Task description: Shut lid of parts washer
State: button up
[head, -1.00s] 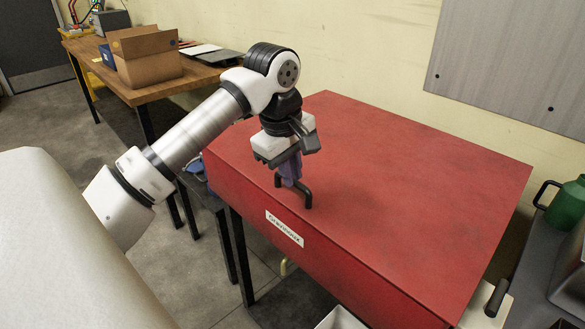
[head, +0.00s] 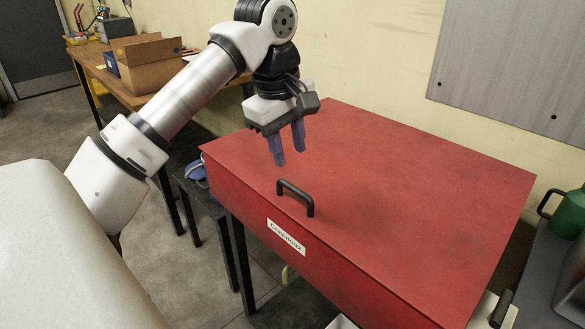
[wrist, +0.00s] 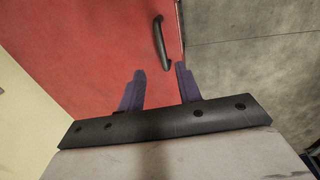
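The parts washer is a big red box with a flat red lid (head: 400,190), which lies down flush on the body in the head view. A black bar handle (head: 296,197) stands on the lid near its front left edge, above a white label (head: 286,239). My gripper (head: 290,158) hangs above the lid, behind and above the handle, apart from it. Its two purple fingers are spread with nothing between them. In the wrist view, the handle (wrist: 160,43) lies beyond the fingertips (wrist: 160,70), and the red lid (wrist: 90,50) fills the left.
A wooden table (head: 130,85) with an open cardboard box (head: 150,62) stands at the back left. A dark stool (head: 205,200) is beside the washer's left side. A green can (head: 567,213) stands on a grey surface at the right. A grey panel hangs on the wall.

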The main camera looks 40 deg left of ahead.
notch_tip(320, 180, up, 6)
jog(key=s, duration=0.1)
dwell(0.6)
